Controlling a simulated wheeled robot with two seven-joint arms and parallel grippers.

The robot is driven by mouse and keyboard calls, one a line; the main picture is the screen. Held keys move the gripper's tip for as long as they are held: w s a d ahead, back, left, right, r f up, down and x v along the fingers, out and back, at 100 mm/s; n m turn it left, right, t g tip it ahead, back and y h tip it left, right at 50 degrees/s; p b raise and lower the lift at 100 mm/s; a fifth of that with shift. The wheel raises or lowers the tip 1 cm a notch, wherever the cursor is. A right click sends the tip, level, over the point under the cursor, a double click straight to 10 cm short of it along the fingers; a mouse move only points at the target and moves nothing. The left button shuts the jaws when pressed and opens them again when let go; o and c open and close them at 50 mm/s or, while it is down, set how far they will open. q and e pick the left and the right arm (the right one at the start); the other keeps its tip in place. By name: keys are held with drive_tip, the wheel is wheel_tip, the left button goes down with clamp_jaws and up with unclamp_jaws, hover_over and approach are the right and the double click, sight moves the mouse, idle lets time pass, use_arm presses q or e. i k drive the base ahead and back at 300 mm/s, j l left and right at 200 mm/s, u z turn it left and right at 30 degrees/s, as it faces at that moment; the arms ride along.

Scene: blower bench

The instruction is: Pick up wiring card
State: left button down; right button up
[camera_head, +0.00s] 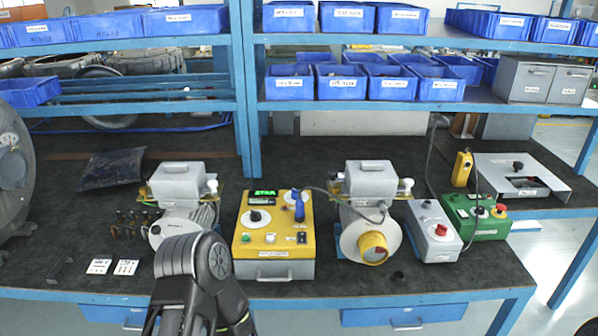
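Two small white cards lie side by side on the dark bench mat at the front left. The left card (98,267) and the right card (126,267) both bear small printed marks, too small to read, so I cannot tell which is the wiring card. Both lie apart from my arm. A dark jointed part of my arm rises from the bottom edge, right of the cards and in front of the left blower. No fingertips of either gripper can be made out.
A grey blower unit (180,185) stands behind my arm. A yellow control box (275,238) and a second blower (362,215) stand to the right. Small dark fittings (130,222) stand behind the cards, and a dark block (60,272) lies left of them.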

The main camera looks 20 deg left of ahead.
sight(101, 263)
drive_tip(key=u, duration=1.85)
